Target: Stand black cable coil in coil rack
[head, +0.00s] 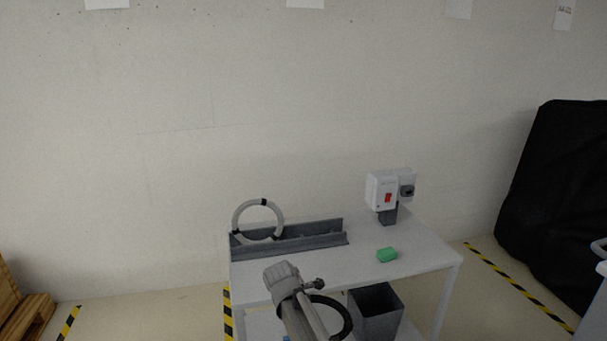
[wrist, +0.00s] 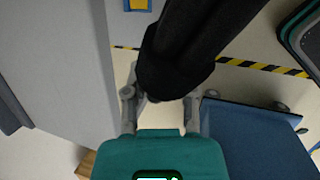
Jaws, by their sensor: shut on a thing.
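The black cable coil (head: 346,313) shows in the head view in front of the white table, partly hidden behind my arm. In the wrist view it is a thick black band (wrist: 180,50) running up from between the fingers of my gripper (wrist: 160,108). My gripper is shut on it; the exact finger contact is partly covered by the coil. In the head view my arm hides the fingers. The coil rack (head: 318,241) is a long grey channel at the back left of the table top. A pale grey coil (head: 236,216) with black bands stands upright in its left end.
The white table (head: 420,254) carries a green block (head: 387,255) and a white box with a red switch (head: 382,191). A dark grey bin (head: 376,305) sits below the front edge. The table top before the rack is clear. The wrist view shows a blue wheeled platform (wrist: 250,135).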

